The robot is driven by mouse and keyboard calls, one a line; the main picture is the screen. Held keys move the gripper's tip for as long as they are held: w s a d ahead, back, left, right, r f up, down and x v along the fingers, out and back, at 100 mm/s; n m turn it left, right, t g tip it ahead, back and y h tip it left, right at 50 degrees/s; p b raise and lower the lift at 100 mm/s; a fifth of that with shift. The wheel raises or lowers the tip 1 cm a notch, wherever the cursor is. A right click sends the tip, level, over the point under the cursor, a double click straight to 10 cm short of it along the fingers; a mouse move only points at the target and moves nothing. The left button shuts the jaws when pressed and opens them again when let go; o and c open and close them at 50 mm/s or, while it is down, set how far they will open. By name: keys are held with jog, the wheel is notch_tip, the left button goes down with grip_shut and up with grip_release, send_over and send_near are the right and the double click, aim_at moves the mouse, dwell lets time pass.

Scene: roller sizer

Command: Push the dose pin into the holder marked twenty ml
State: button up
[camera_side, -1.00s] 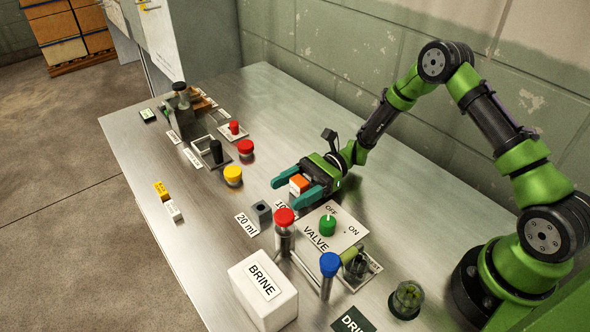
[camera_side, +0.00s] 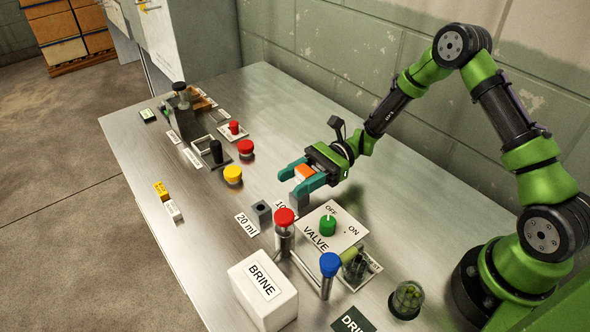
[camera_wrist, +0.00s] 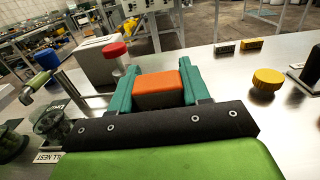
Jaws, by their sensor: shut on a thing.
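My gripper (camera_side: 296,178) is shut on the dose pin, which has an orange head (camera_side: 303,172). In the wrist view the orange head (camera_wrist: 158,90) fills the space between the teal fingers (camera_wrist: 157,88). Any shank below the head is hidden. The gripper is raised above a grey holder (camera_side: 298,201) by a partly hidden label starting with 10. The holder marked 20 ml (camera_side: 262,210) is a grey block with a dark hole on top, to the left of and nearer than the gripper. Its label (camera_side: 246,224) lies flat beside it.
A red-capped tube (camera_side: 284,228), a valve plate with green knob (camera_side: 328,225), a blue-capped tube (camera_side: 329,270) and a white BRINE box (camera_side: 263,290) stand in front of the holders. Yellow (camera_side: 232,175) and red (camera_side: 246,148) buttons lie farther back. Bare metal table lies left of the 20 ml holder.

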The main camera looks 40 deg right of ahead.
jog(key=s+d, duration=0.2)
jog(key=s, duration=0.5)
jog(key=s+d+r, duration=0.1)
jog(key=s+d, duration=0.2)
jog(key=s, duration=0.3)
jog(key=shift+s+d, duration=0.25)
jog(key=shift+s, duration=0.15)
jog(key=shift+r, duration=0.1)
jog(key=w+a+r, duration=0.2)
jog(key=w+a, duration=0.5)
jog(key=w, duration=0.1)
jog(key=w+a+r, duration=0.3)
jog(key=w+a, duration=0.5)
jog(key=w, duration=0.1)
jog(key=shift+f, duration=2.95)
jog(key=shift+f, duration=1.05)
jog(key=shift+r, duration=0.2)
